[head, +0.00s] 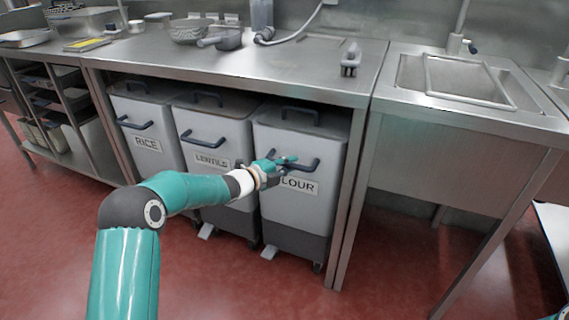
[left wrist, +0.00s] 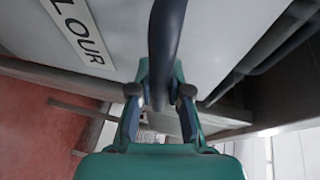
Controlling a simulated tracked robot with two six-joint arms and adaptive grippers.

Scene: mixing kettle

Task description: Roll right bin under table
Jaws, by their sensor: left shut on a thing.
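The right bin (head: 290,222), light grey with a dark base, is labelled FLOUR and stands under the steel table (head: 230,62), beside the LENTILS bin. Its dark front handle (head: 307,168) is in the grasp of my left gripper (head: 276,168). In the left wrist view the handle (left wrist: 166,45) passes between the two fingers of my left gripper (left wrist: 160,95), which are shut on it. The FLOUR label (left wrist: 80,30) shows at the upper left there. My right gripper is not in view.
The LENTILS bin (head: 212,150) and RICE bin (head: 147,130) stand to the left under the table. A table leg (head: 350,205) is close on the right. A sink unit (head: 460,130) stands further right. The red floor in front is clear.

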